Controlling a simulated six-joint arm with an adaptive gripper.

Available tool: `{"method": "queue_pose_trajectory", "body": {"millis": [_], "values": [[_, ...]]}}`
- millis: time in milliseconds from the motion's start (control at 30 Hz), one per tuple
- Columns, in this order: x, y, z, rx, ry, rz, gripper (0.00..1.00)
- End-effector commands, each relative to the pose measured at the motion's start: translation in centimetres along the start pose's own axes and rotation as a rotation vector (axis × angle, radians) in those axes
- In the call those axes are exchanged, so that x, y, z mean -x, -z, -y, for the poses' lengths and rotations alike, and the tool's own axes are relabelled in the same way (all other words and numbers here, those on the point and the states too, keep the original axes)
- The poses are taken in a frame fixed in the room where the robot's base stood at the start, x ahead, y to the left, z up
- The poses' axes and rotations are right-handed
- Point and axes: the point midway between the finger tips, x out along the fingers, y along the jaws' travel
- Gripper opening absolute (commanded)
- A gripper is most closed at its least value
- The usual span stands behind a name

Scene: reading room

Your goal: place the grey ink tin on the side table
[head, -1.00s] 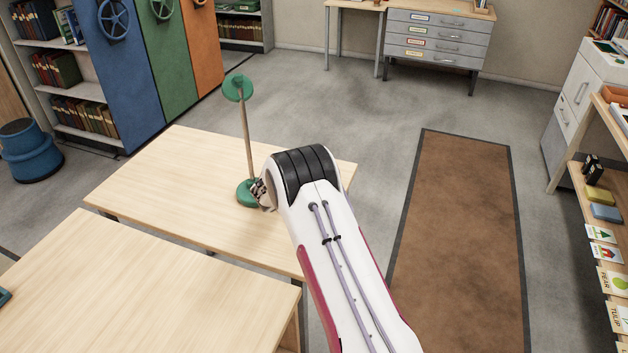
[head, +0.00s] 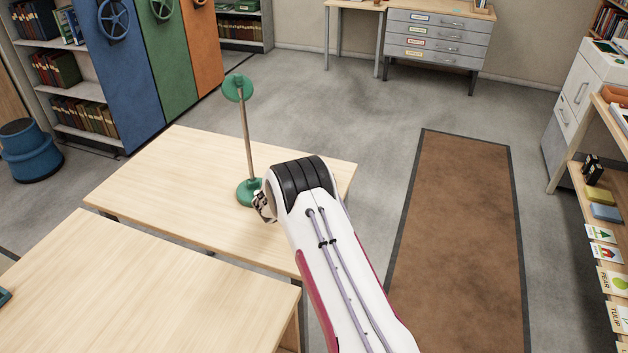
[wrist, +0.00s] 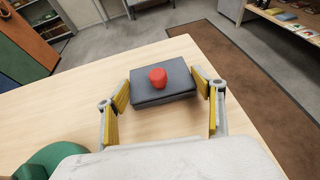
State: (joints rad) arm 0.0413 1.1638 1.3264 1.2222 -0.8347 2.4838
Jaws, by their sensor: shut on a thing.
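The grey ink tin (wrist: 150,97) is a flat dark grey box with a red knob on top, in the middle of the wrist view. My gripper (wrist: 166,90) is shut on it, with a yellow-padded finger at each side. The tin is level over a pale wooden table (wrist: 65,110); I cannot tell whether it touches the top. In the head view my gripper (head: 264,207) is mostly hidden by my own arm, and the tin is hidden. That table (head: 150,190) also shows there beneath my gripper.
A green lamp (head: 246,190) stands on the table close to the left of my gripper; its base also shows in the wrist view (wrist: 50,162). A second wooden table (head: 130,290) is nearer. A brown floor mat (head: 455,220) lies to the right.

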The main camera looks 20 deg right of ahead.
Motion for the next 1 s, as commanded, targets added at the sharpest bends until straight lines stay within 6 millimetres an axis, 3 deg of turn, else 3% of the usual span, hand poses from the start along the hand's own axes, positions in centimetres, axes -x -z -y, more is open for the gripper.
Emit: {"method": "queue_pose_trajectory", "body": {"millis": [33,67,100,600,1000], "values": [[0.0,-0.1,0.0,-0.001,0.0,0.003,0.2],[0.0,0.1,0.0,0.0,0.0,0.0,0.76],[0.0,0.1,0.0,0.0,0.0,0.0,0.85],[0.1,-0.2,0.0,0.0,0.0,0.0,0.85],[3.1,-0.2,-0.1,0.001,-0.001,0.0,0.85]]}}
